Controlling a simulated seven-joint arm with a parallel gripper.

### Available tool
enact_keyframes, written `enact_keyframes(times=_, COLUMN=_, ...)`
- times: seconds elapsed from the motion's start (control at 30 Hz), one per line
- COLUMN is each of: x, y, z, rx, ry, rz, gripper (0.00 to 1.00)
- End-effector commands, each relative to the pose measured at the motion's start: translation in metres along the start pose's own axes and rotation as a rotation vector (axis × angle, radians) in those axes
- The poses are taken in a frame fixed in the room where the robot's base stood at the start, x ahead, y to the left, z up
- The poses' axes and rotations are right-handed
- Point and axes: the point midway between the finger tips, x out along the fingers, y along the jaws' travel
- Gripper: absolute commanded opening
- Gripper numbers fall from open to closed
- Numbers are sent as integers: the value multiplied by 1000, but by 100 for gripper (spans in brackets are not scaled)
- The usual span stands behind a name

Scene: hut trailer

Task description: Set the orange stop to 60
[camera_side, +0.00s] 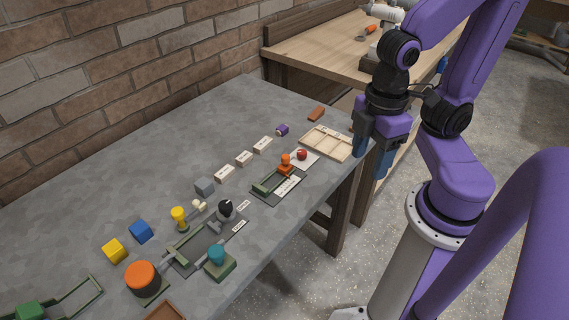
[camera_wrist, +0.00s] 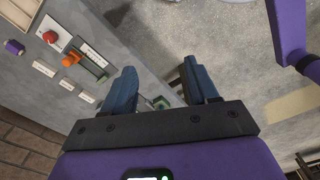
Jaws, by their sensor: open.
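The orange stop (camera_side: 286,163) sits on a dark green scale base (camera_side: 265,198) with a white printed strip, near the table's right edge in the side view. In the wrist view the orange stop (camera_wrist: 69,60) shows at upper left, and its base (camera_wrist: 93,67) beside it. The numbers on the strip are too small to read. My gripper (camera_side: 372,165) is open and empty, off the table's right edge, apart from the stop. In the wrist view its blue fingers (camera_wrist: 167,80) are spread with nothing between them.
A red ball (camera_side: 302,155) on a white plate and a wooden tray (camera_side: 327,142) lie just beyond the stop. White labelled blocks (camera_side: 244,158) stand left of it. Nearer are a black knob (camera_side: 226,208), a teal knob (camera_side: 216,256) and an orange button (camera_side: 142,276). The table's far left is clear.

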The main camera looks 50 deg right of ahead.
Motion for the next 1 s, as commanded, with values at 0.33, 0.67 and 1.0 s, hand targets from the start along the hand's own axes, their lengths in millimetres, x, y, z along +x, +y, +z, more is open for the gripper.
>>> enact_keyframes(times=0.33, x=0, y=1, z=-1, rx=6, ry=0, rz=0, gripper=52)
enact_keyframes(times=0.67, x=-1, y=60, z=-43, rx=218, ry=-11, rz=7, gripper=52)
enact_keyframes(times=1.0, x=8, y=171, z=-68, rx=520, ry=-22, rz=12, gripper=52)
